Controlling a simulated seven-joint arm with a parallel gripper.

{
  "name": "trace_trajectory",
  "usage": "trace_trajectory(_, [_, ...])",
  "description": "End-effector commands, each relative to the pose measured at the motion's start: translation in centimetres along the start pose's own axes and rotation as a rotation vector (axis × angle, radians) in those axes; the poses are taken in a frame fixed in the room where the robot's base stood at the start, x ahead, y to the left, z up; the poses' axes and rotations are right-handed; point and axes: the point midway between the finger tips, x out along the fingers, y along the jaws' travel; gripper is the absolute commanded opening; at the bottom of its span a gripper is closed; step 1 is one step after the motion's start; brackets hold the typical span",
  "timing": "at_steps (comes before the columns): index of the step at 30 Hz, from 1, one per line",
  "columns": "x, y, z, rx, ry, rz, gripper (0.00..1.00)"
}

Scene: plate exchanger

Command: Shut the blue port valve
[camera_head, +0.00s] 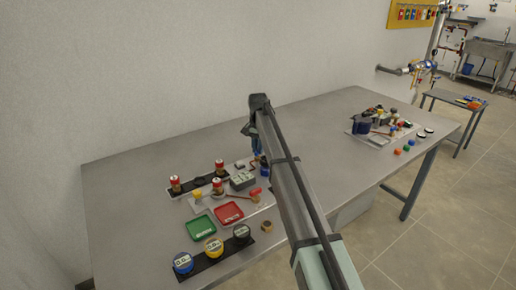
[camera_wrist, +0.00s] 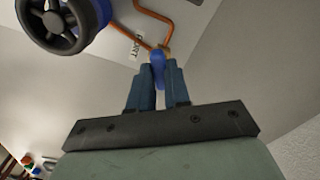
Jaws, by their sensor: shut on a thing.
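The blue port valve (camera_wrist: 158,72) shows in the wrist view as a small blue handle between the fingertips, with a bit of brass behind it. My gripper (camera_wrist: 164,78) is shut on this handle, one dark blue finger on each side. A partly legible label ending in "RT" (camera_wrist: 134,47) is beside it. In the head view my gripper (camera_head: 254,146) is low over the table's middle, and my arm hides most of the valve there. I cannot tell the handle's exact angle to its pipe.
Copper pipes (camera_wrist: 155,14) run close by in the wrist view. A black handwheel (camera_wrist: 54,25) on a blue body is at upper left. On the table (camera_head: 120,190) are a green tray (camera_head: 201,229), a red tray (camera_head: 229,212) and several jars. More parts lie at the right end.

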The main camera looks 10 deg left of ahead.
Motion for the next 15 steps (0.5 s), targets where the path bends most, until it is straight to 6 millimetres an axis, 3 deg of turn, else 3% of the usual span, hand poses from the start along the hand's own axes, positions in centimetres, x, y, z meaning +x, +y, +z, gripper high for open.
trace_trajectory(15, [0.01,0.0,0.01,-0.489,-0.001,0.0,0.0])
